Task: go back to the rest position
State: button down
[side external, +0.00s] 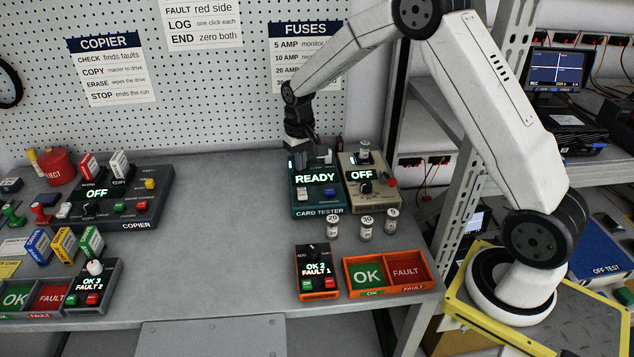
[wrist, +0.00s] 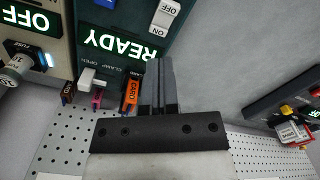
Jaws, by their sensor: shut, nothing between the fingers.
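My gripper (side external: 308,160) is over the back of the teal card tester (side external: 304,207) in the side external view, at the end of my bent arm. In the wrist view my gripper (wrist: 159,62) has its two fingers together with nothing between them. The card tester (wrist: 178,55) shows READY there, beside the fingers. An orange card (wrist: 131,92) stands at the tester's back edge next to the fingers. Whether the fingers touch the tester cannot be told.
An orange OK/FAULT tray (side external: 388,292) and a counter (side external: 318,272) sit at the front. The copier (side external: 130,205) is at left. The middle of the bench (side external: 220,215) is clear.

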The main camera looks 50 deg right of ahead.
jog(key=shift+r, duration=0.3)
jog(key=shift+s+a, duration=0.1)
jog(key=s+a+r+n+t, duration=0.1)
jog(key=s+a, duration=0.3)
jog(key=s, duration=0.6)
jog(key=s+a+r+n+t, duration=0.1)
jog(key=s+a, duration=0.3)
jog(key=s, duration=0.7)
jog(key=shift+s+r+n+t, duration=0.15)
jog(key=shift+r+n+t, duration=0.15)
jog(key=shift+n, duration=0.2)
